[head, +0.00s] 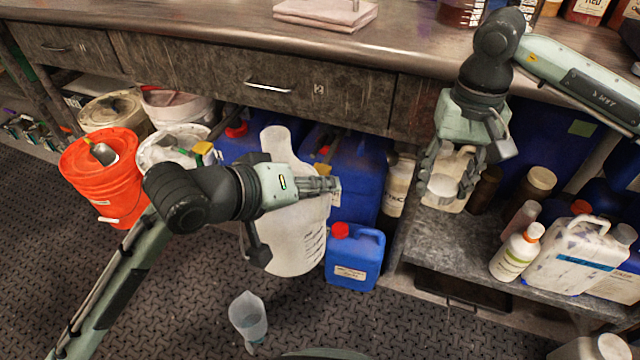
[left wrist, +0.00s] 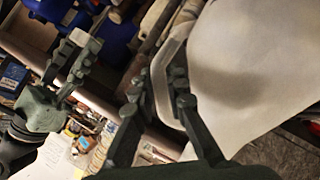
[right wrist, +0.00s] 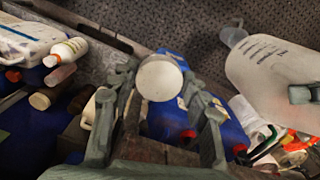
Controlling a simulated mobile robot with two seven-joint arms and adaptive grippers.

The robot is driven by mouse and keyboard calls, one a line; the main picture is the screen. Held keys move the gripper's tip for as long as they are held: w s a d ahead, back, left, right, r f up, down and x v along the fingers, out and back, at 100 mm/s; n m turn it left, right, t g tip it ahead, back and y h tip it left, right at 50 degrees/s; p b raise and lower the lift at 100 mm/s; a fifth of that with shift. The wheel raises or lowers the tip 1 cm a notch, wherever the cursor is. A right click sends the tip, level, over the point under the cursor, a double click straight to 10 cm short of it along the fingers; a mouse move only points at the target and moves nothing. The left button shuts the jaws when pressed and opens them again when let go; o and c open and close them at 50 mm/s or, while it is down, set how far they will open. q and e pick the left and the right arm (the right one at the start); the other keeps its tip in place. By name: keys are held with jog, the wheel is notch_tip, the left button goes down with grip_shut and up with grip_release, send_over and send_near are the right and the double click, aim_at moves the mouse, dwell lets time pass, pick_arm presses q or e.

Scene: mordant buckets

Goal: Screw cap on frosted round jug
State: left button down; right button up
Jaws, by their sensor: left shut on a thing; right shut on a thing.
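The frosted round jug (head: 298,240) is a large whitish vessel with printed marks, held off the floor in front of the shelf. My left gripper (head: 328,185) is in front of it. In the left wrist view its fingers (left wrist: 160,88) are shut on the jug's pale handle, beside the body (left wrist: 245,65). My right gripper (head: 455,180) is shut on a round white cap (head: 441,187), to the right of the jug and apart from it. In the right wrist view the cap (right wrist: 160,78) sits between the fingertips, and the jug (right wrist: 275,75) is at the right. I cannot make out the jug's mouth.
The bench (head: 200,35) with drawers runs above. A blue canister (head: 353,262) with a red cap stands close right of the jug. An orange bucket (head: 100,180) is at the left. The lower shelf (head: 440,235) holds several bottles.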

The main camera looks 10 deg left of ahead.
jog(key=a+r, duration=0.7)
jog(key=a, duration=0.6)
jog(key=a+r, duration=0.8)
jog(key=a, duration=0.6)
jog(key=shift+r+m, duration=0.25)
jog(key=shift+m, duration=0.05)
jog(key=shift+w+f, duration=0.1)
jog(key=shift+f, duration=1.95)
jog(key=shift+f, duration=0.1)
jog(key=shift+f, duration=0.8)
jog(key=shift+f, duration=0.55)
